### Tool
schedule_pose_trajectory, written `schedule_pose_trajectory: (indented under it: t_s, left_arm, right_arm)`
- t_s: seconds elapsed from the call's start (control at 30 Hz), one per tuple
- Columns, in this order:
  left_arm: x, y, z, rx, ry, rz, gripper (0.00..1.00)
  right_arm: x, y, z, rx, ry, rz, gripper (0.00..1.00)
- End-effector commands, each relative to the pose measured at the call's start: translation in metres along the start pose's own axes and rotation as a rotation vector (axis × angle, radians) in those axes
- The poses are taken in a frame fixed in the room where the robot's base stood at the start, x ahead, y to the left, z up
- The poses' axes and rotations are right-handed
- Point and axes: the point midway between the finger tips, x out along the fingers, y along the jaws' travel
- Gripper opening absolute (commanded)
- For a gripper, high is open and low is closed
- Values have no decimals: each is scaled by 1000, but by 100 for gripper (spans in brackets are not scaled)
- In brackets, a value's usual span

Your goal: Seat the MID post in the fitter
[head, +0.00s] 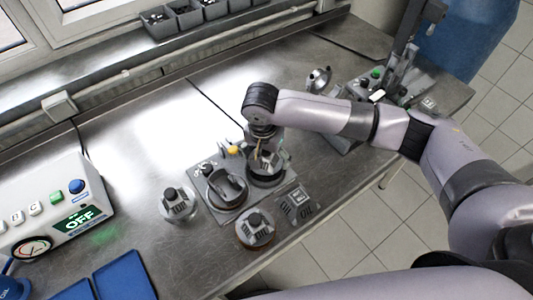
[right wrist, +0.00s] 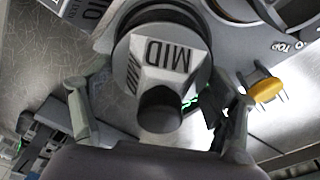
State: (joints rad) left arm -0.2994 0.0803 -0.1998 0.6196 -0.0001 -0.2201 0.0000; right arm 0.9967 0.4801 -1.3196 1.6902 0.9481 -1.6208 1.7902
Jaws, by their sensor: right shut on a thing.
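The MID post (right wrist: 165,55), a grey block with MID on its faces and a black knob, stands between the fingers of my right gripper (right wrist: 160,100) in the right wrist view. In the head view my right gripper (head: 264,152) points down over the right-hand round place of the grey fitter (head: 205,213) and partly covers it. A dark ring-shaped part (head: 226,187) lies on the fitter's left part. Whether the post is fully down in the fitter is hidden. My left gripper is not in view.
A control box (head: 75,205) reads OFF.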

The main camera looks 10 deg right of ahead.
Motion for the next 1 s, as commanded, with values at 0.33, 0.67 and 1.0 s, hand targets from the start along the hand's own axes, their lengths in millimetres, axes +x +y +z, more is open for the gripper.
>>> schedule_pose_trajectory:
  t_s: [0.33,0.67,1.0]
  left_arm:
    - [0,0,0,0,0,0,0]
    - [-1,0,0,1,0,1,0]
    - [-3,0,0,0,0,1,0]
  right_arm:
    - [0,-1,0,0,1,-2,39]
    - [3,0,0,0,0,-1,39]
    - [8,0,1,1,0,0,39]
